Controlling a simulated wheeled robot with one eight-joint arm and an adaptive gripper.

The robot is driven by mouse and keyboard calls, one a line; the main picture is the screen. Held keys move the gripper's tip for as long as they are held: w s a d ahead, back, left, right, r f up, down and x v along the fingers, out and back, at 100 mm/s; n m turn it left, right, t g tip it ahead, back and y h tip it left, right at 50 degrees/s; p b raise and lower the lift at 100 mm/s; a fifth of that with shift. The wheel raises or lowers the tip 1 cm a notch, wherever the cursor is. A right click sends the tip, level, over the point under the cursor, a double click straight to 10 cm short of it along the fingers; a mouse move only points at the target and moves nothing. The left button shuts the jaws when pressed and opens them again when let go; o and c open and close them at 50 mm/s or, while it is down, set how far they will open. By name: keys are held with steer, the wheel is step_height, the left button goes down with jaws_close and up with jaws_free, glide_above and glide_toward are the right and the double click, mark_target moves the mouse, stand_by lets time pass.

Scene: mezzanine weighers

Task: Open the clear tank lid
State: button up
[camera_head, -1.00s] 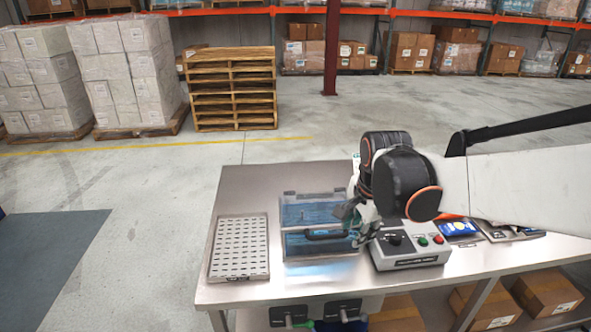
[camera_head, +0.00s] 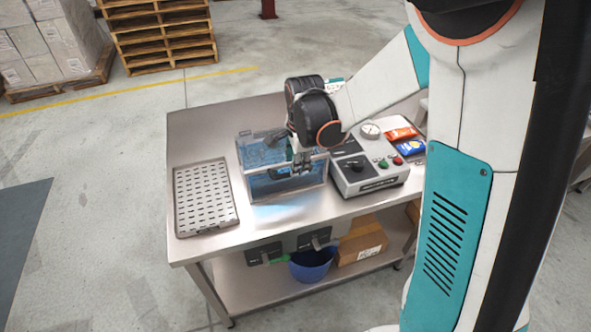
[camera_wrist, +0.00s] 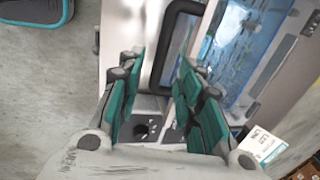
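The clear tank (camera_head: 285,188) with blue liquid stands on the steel table. Its clear lid (camera_head: 258,153) appears to lie across the top. My wrist hides its right part, so I cannot tell whether it is slightly raised. My gripper (camera_head: 302,168) is over the tank's front right part. In the wrist view the two teal-padded fingers of my gripper (camera_wrist: 160,85) stand apart. Contact is not clear. The tank (camera_wrist: 255,45) also shows at the right there.
A slotted metal tray (camera_head: 205,197) lies left of the tank. A control box (camera_head: 367,177) with knob and buttons stands close on the right, with a gauge (camera_head: 370,130) and snack packets (camera_head: 402,134) behind. A blue bucket (camera_head: 312,264) and carton (camera_head: 362,240) sit on the lower shelf.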

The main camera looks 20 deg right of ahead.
steer(key=shift+w+f+b, duration=0.15)
steer(key=shift+w+f, duration=0.05)
steer(key=shift+f, duration=0.75)
steer(key=shift+w+f+b, duration=0.15)
steer(key=shift+f, duration=0.8)
steer(key=shift+c, duration=0.6)
jaws_close()
